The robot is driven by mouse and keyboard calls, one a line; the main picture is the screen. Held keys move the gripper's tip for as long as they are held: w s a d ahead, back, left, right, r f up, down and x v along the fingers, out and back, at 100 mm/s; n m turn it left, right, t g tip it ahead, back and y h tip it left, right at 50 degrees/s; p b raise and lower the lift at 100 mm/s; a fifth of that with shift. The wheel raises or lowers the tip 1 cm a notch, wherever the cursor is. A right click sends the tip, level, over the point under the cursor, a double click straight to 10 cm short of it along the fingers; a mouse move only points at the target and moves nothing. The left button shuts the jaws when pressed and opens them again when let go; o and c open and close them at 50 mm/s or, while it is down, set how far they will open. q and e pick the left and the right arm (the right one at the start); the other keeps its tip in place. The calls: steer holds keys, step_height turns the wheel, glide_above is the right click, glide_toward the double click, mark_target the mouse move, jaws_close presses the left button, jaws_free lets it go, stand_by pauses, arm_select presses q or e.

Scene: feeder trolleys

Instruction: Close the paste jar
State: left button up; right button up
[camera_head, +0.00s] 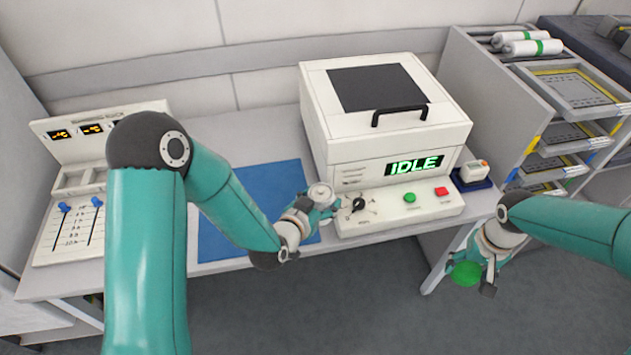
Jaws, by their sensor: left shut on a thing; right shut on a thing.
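The paste jar (320,193), a small pale round container seen from above, is at the right edge of the blue mat. My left gripper (324,207) is shut on it, with the fingers around its side. My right gripper (469,276) is shut on a round green lid (466,273), off the bench's front edge, above the floor. The lid is apart from the jar, well to its right. The jar's contents are too small to make out.
A white machine (385,155) with an IDLE display, a dial and buttons stands right behind the jar. A blue mat (262,187) lies on the bench. A slider panel (75,225) is at left. A shelf rack (500,100) stands at right, near a small boxed device (474,173).

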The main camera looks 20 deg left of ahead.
arm_select(q)
steer(key=s+d+m+g+h, duration=0.1)
steer(key=s+d+m+h, duration=0.2)
steer(key=d, duration=0.3)
steer(key=s+d+f+m+g+h, duration=0.1)
steer(key=s+d+m+h, duration=0.2)
steer(key=s+d, duration=0.1)
steer(key=shift+d+g+h, duration=0.4)
steer(key=shift+d, duration=0.5)
steer(key=shift+f, duration=0.15)
arm_select(e)
steer(key=a+r+n, duration=0.5)
steer(key=a+r, duration=0.1)
steer(key=a, duration=0.5)
steer(key=s+a+r+n, duration=0.1)
steer(key=a+r+n, duration=0.4)
steer(key=a, duration=0.7)
step_height(320, 180, up, 2)
steer(key=shift+s+a+r, duration=0.25)
steer(key=shift+s+a, duration=0.05)
steer(key=shift+f, duration=2)
steer(key=shift+s+d, duration=0.1)
steer(key=shift+s, duration=0.05)
steer(key=shift+f, duration=0.85)
